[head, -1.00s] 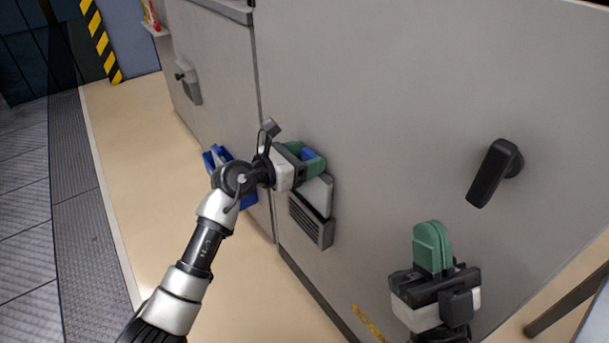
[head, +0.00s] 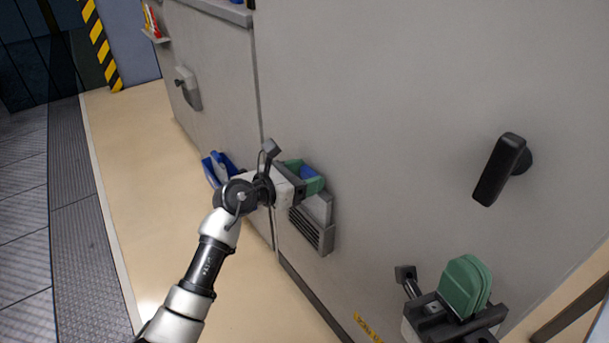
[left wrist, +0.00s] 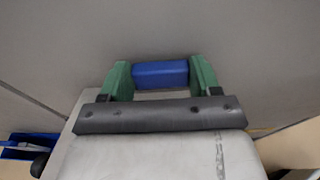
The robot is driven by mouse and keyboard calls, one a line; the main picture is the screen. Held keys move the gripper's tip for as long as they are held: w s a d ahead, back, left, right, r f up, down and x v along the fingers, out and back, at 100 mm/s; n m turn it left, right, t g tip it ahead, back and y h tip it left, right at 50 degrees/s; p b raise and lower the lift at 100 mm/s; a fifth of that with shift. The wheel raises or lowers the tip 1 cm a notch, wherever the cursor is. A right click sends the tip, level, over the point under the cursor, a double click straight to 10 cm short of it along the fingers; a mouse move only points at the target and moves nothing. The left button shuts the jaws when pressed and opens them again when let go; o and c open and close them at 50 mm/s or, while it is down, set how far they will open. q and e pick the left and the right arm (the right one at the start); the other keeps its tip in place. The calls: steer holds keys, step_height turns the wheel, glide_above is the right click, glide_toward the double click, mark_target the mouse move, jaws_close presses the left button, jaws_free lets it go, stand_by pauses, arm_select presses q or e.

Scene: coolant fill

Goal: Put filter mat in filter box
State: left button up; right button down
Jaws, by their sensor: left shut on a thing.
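The filter mat is a blue block (left wrist: 160,74). My left gripper (left wrist: 161,82) is shut on it, with one green finger at each side. In the head view the mat (head: 308,174) shows only in part between the fingers of the left gripper (head: 305,178). The filter box (head: 312,230) is a grey louvred housing on the cabinet front, just below the gripper. The gripper hides part of its upper end, and I cannot tell whether the mat touches it. My right gripper (head: 466,285) is at the lower right, its green fingers together with nothing visible between them.
The grey cabinet front (head: 390,110) stands close to both grippers. A black handle (head: 500,170) sticks out of it at right. A blue bin (head: 209,170) is partly hidden behind my left arm. Open beige floor (head: 130,170) lies at left.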

arm_select(q)
steer(key=shift+f, duration=0.5)
steer(key=o, duration=1.2)
steer(key=shift+o, duration=0.2)
